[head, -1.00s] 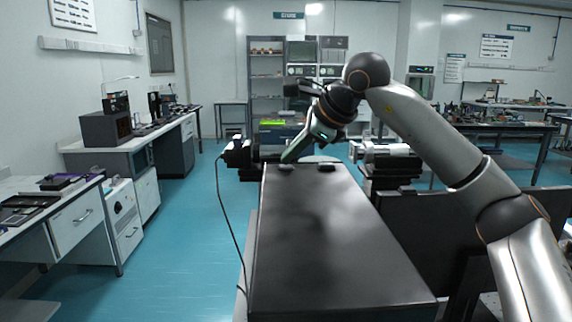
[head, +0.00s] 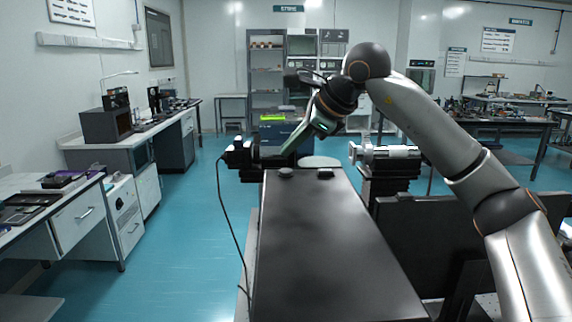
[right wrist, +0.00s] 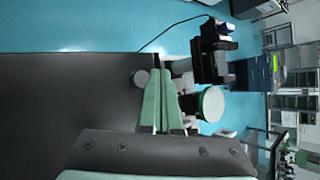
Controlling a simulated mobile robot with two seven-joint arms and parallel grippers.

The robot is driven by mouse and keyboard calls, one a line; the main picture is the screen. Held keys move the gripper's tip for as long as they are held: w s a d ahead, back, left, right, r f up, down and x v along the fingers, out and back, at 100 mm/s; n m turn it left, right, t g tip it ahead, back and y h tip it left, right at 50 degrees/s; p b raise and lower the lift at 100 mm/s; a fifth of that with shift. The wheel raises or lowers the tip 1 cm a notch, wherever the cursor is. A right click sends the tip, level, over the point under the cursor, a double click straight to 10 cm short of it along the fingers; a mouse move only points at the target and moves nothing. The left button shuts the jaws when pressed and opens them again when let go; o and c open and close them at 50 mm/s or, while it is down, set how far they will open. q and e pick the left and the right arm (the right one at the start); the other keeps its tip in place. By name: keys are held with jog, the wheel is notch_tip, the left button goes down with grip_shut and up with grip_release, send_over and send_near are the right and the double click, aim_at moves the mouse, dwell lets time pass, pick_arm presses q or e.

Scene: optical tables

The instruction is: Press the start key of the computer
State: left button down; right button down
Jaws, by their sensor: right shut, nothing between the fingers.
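A large black flat-topped case (head: 330,250) fills the middle of the head view; I cannot tell whether it is the computer. Two small dark round knobs stand at its far edge, a left knob (head: 286,172) and a right knob (head: 325,173). No start key can be made out. My right gripper (head: 266,161) has green fingers, shut and empty, pointing left just beyond that far edge. In the right wrist view the shut fingers (right wrist: 164,74) lie close beside a grey round knob (right wrist: 141,78); contact cannot be told. My left gripper is not in view.
A black device (head: 240,154) with a hanging cable stands beyond the case's far left corner; it also shows in the right wrist view (right wrist: 214,52). A pale round disc (head: 319,161) and a silver cylinder device (head: 388,153) are behind. Blue floor (head: 185,240) is clear at left.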

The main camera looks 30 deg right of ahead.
aim_at(292, 171)
notch_tip(292, 171, up, 4)
jog(key=p, duration=0.2)
jog(key=shift+f+p, duration=0.15)
jog(key=shift+p, duration=0.25)
jog(key=shift+f, duration=0.1)
dwell(0.7)
